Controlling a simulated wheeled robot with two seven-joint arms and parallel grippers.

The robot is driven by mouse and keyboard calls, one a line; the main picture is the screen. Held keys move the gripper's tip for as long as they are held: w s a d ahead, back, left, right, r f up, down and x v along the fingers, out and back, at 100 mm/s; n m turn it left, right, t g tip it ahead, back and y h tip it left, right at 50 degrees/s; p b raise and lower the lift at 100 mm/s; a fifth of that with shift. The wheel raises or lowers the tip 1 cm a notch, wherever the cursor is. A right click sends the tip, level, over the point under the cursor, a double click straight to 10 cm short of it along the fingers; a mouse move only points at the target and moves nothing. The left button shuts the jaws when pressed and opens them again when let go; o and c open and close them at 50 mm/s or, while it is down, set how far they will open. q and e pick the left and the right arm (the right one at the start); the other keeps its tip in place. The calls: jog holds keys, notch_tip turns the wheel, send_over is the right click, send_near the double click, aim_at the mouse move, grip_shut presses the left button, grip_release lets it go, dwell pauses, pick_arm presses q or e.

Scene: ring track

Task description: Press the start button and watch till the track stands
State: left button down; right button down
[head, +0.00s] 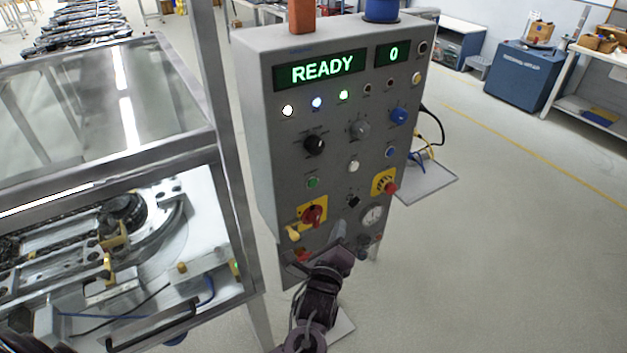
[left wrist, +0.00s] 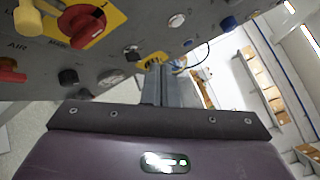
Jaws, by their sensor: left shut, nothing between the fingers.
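A grey control cabinet (head: 262,120) stands in the middle of the head view. Its green display (head: 321,70) reads READY and the small display (head: 393,54) reads 0. White, blue and green lamps glow below. A green button (head: 312,183) is on the left of the panel, and a white button (head: 353,167) is to its right. No label is readable on either. The ring track (head: 170,235) lies inside a glazed metal enclosure at left. My left gripper (head: 339,231) is shut and empty, low before the panel, below both buttons. Its fingers also show in the left wrist view (left wrist: 165,80). My right gripper is out of view.
A red switch on a yellow plate (head: 312,215) and a red mushroom knob on yellow (head: 385,184) flank my gripper. A gauge (head: 372,216) is close on the right. The enclosure's metal post (head: 225,120) stands left of the cabinet. The floor at right is open.

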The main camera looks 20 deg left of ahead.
aim_at(313, 183)
pick_arm(q)
jog(key=shift+m+t, duration=0.3)
jog(key=shift+m, duration=0.1)
notch_tip(313, 183, up, 4)
jog(key=shift+s+d, duration=0.1)
jog(key=shift+d, duration=0.05)
jog(key=w+a+b, duration=0.2)
jog(key=w+a, duration=0.3)
jog(key=a, duration=0.2)
jog(key=shift+w, duration=0.2)
dwell(1.5)
dwell(0.4)
